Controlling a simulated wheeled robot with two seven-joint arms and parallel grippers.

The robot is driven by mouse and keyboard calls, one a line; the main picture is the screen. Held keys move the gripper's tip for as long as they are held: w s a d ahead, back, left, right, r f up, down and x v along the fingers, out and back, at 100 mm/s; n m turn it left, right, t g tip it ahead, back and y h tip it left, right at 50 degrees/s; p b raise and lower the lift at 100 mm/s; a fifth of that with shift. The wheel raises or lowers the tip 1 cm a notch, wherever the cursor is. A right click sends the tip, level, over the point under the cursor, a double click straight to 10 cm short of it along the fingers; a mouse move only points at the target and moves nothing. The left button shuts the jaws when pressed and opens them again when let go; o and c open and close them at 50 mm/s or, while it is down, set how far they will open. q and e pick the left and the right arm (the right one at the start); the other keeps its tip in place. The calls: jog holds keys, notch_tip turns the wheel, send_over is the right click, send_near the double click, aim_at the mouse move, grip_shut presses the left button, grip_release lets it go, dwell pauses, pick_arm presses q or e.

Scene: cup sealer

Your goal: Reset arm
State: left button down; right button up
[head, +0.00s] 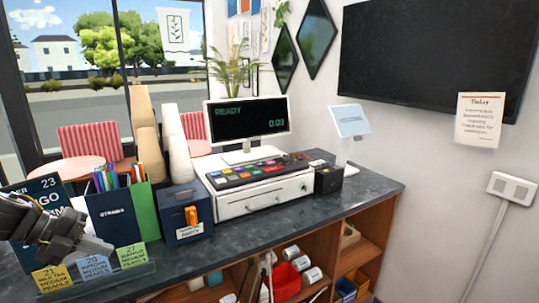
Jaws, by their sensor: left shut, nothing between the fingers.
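My left gripper (72,238) is at the lower left of the head view, dark grey and shut with nothing in it. It is in front of the dark menu boards at the counter's left end and above the small coloured signs. I cannot tell whether it touches them. My right gripper is not in view.
The dark counter (358,190) holds a monitor (247,122) reading READY, a cash drawer (262,197), a blue box (186,212), a straw holder (113,214) and a small tablet stand (350,122). Small signs (94,267) stand at the front left. Open shelves (360,250) lie below.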

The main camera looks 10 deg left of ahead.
pick_arm(q)
jog(key=r+x, duration=0.1)
jog(key=x, duration=0.9)
jog(key=s+d+f+n+t+y, duration=0.15)
jog(key=d+f+n+t, duration=0.35)
jog(key=d+f+n, duration=0.75)
jog(key=s+f+n+g+y, duration=0.2)
jog(key=s+f+n, duration=0.3)
jog(key=s, duration=0.4)
jog(key=s+d+f+n+g+y, duration=0.1)
jog(key=s+f+n+g+y, duration=0.2)
jog(key=s, duration=0.5)
jog(key=s+f+n+g+y, duration=0.1)
jog(key=s+f+n+g, duration=0.1)
jog(key=s+f+n, duration=0.55)
jog(key=s+f+m+g, duration=0.1)
jog(key=s+f, duration=0.2)
jog(key=f, duration=1.1)
jog(key=s+f+m+g, duration=0.1)
jog(key=s+f, duration=0.1)
jog(key=f, duration=1.1)
jog(key=s+a+f+g, duration=0.1)
jog(key=s+a+f, duration=0.2)
jog(key=s+f, duration=1)
jog(key=shift+s+f, duration=0.3)
jog(key=shift+s, duration=0.85)
